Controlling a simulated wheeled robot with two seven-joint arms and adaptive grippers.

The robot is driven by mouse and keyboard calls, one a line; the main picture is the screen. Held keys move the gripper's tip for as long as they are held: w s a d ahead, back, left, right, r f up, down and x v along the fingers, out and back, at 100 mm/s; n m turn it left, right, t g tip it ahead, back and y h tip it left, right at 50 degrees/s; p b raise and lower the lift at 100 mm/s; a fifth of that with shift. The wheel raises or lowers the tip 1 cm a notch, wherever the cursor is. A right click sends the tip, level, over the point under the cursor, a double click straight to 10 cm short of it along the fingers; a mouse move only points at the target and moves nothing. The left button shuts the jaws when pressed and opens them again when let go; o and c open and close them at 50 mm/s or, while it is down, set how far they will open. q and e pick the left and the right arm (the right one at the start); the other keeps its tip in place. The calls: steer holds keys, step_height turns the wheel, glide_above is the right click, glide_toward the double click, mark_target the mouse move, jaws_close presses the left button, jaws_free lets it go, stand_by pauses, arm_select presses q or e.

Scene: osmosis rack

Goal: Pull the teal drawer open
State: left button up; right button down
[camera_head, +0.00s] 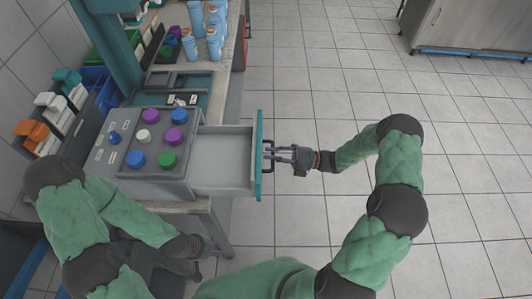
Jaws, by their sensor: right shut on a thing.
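The teal drawer (259,154) stands pulled out to the right from a grey cabinet unit (185,188) on the bench. Its teal front faces right, and its pale inside (222,160) looks empty. My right gripper (277,153) is at the dark handle (267,156) on the drawer front, shut on it. My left gripper (205,258) is low, near the front edge of the bench, apart from the drawer. Whether its fingers are open or shut is not clear.
Several coloured round caps (168,158) sit on top of the cabinet. Blue bottles (213,40) stand at the back of the bench (225,82). Bins with orange, white and teal items (40,130) are at the left. The tiled floor (320,90) to the right is clear.

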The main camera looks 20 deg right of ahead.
steer(key=shift+f, duration=0.1)
steer(key=c, duration=1.4)
jaws_free()
steer(key=shift+d, duration=0.1)
steer(key=v, duration=1.1)
steer(key=shift+s+d+f, duration=0.1)
steer(key=shift+s+d, duration=0.05)
steer(key=shift+d, duration=0.2)
